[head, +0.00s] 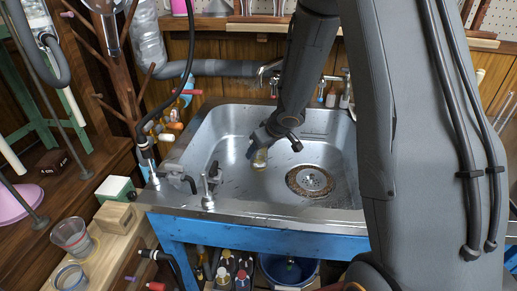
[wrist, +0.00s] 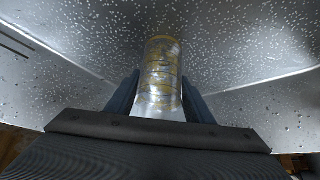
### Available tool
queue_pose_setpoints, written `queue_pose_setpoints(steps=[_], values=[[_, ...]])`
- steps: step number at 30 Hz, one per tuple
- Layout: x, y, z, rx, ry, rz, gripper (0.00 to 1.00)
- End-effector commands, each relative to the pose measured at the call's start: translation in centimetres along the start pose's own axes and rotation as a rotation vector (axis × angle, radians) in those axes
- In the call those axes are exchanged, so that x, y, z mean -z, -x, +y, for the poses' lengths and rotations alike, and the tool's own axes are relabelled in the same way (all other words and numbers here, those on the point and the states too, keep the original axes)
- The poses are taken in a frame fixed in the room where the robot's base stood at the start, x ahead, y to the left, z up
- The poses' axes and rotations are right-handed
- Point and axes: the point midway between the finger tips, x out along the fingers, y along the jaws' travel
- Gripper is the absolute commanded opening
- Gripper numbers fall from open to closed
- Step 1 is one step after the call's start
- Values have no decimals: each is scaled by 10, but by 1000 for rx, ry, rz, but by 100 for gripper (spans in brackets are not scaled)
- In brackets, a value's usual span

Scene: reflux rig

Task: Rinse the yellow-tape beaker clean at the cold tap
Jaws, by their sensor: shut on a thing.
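My gripper (head: 257,148) is low inside the steel sink (head: 222,150), left of the drain (head: 310,181). It is shut on a clear beaker with yellow bands (head: 260,159). In the wrist view, the beaker (wrist: 163,75) sits between the two dark fingers of my gripper (wrist: 160,100), and yellowish streaks or bands run around its wall. I cannot tell whether these are tape or residue. A metal tap (head: 268,72) shows at the sink's back wall, partly hidden by my arm. I cannot tell whether water runs from it.
Small valves (head: 209,188) stand on the sink's front left rim. Two glass beakers (head: 72,236) stand on a wooden bench at the lower left. A brown wooden rack (head: 112,80) rises at the left. Bottles (head: 226,268) stand under the sink.

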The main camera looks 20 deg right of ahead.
Motion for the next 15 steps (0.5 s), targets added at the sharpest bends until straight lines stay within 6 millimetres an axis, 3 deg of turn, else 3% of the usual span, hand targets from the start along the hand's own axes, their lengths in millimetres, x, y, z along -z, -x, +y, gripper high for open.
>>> queue_pose_setpoints(steps=[9, 10, 13, 15], values=[[-1, -1, 0, 0, 1, 0, 20], [-1, -2, 0, 0, 1, 0, 51], [-1, -1, 0, 0, 1, 0, 68], [-1, -1, 0, 0, 1, 0, 69]])
